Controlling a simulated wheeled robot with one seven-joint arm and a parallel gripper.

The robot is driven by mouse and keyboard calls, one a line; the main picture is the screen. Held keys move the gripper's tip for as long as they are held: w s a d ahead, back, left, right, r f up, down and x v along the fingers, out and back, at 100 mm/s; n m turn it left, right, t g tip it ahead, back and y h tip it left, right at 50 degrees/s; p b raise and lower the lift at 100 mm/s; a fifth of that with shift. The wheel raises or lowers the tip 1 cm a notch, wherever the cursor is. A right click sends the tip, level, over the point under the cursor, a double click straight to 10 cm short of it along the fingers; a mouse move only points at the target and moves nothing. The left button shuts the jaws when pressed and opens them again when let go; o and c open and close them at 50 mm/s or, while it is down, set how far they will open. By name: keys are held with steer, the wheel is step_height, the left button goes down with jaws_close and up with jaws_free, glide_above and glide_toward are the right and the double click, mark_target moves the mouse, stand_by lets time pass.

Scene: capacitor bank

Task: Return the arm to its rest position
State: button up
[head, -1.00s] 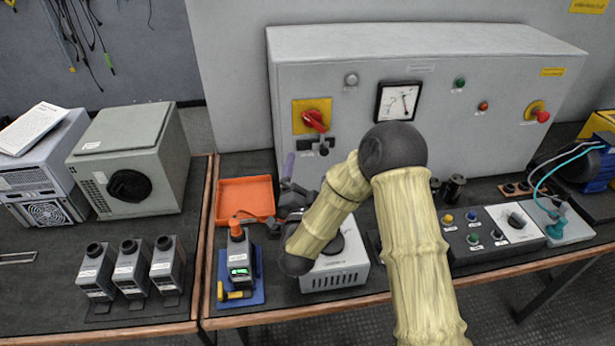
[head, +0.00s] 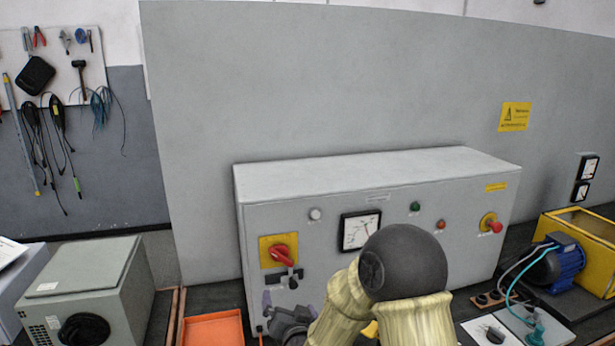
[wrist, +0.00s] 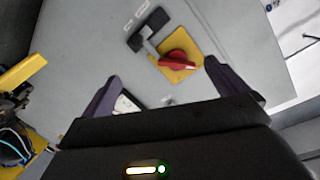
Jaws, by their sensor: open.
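My arm (head: 405,270), in a pale yellow cover with a dark round joint, rises in front of the grey cabinet in the head view. My gripper shows in the wrist view (wrist: 160,88) with its two dark purple fingers spread apart and nothing between them. It faces the cabinet front (wrist: 85,65). The red rotary switch on its yellow plate (wrist: 178,58) and a dark latch with a padlock-like piece (wrist: 148,38) lie beyond the fingertips, apart from them. In the head view the gripper sits low near the cabinet's left front, partly cut off by the lower edge.
The cabinet (head: 370,170) carries a meter (head: 358,231) and a red stop button (head: 491,224). An orange tray (head: 212,330) lies on the bench at left, beside a grey box (head: 85,290). A blue motor (head: 560,264) stands at right.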

steer(key=s+d+r+n+g+h+p, duration=0.1)
steer(key=s+d+r+g+p, duration=0.1)
steer(key=s+d+g, duration=0.4)
steer(key=s+d+r+n+g+h+p, duration=0.2)
steer(key=s+d+g, duration=0.5)
steer(key=s+d, duration=0.6)
steer(key=s+p, duration=0.1)
steer(key=s, duration=0.3)
steer(key=shift+s+d+h+p, duration=0.2)
steer(key=shift+d+h+p, duration=0.1)
steer(key=shift+p, duration=0.1)
steer(key=shift+c, duration=0.5)
